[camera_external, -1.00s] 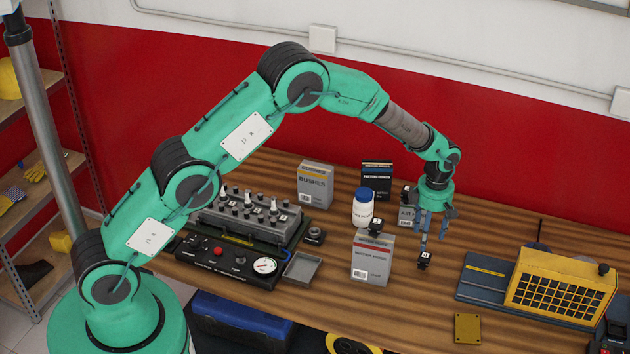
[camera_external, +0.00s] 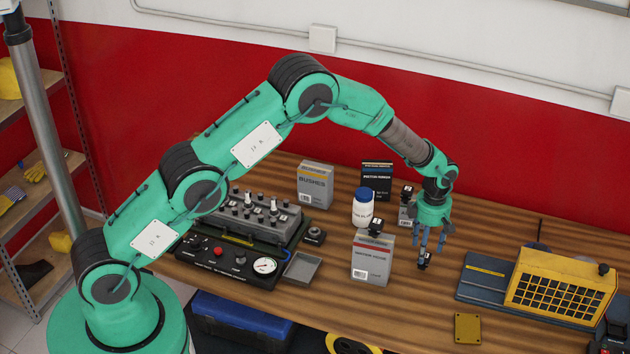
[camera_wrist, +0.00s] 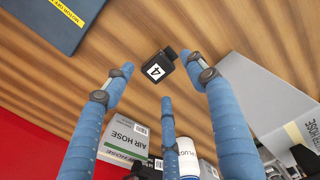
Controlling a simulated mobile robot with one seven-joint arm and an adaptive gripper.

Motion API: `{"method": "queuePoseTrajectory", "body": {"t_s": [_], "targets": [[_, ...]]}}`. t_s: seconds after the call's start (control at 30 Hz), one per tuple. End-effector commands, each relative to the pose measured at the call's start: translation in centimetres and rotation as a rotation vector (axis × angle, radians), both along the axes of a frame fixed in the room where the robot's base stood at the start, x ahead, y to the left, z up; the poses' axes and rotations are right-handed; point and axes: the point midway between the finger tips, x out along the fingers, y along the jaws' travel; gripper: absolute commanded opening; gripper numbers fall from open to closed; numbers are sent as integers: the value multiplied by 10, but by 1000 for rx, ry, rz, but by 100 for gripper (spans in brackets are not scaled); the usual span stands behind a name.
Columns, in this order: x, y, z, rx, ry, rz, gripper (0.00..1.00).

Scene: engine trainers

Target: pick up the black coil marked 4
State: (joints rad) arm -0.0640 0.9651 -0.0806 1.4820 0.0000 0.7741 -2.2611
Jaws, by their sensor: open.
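The black coil marked 4 (camera_wrist: 157,68) lies on the wooden bench, its white label with the 4 facing my wrist camera. In the outside view the coil (camera_external: 425,259) is just below my gripper (camera_external: 427,243). In the wrist view my gripper (camera_wrist: 165,85) is open, with its blue fingers spread. The coil shows between and beyond the fingertips, and nothing is held. The outside view does not show clearly whether a fingertip touches the coil.
A grey box (camera_external: 372,261) with a black coil (camera_external: 375,227) on top stands left of my gripper. Behind are an air hose box (camera_wrist: 124,140) and a white bottle (camera_external: 363,210). A yellow-fronted unit (camera_external: 558,285) is at the right. Bare bench (camera_external: 400,320) lies in front.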

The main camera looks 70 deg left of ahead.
Motion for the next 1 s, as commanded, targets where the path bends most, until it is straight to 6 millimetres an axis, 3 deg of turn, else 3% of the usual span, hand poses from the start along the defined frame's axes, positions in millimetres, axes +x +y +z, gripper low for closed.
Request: {"method": "queuePoseTrajectory", "body": {"t_s": [0.43,1.0], "targets": [[2,-1,-40,-1,2,0,56],[3,-1,-44,0,1,0,56]]}}
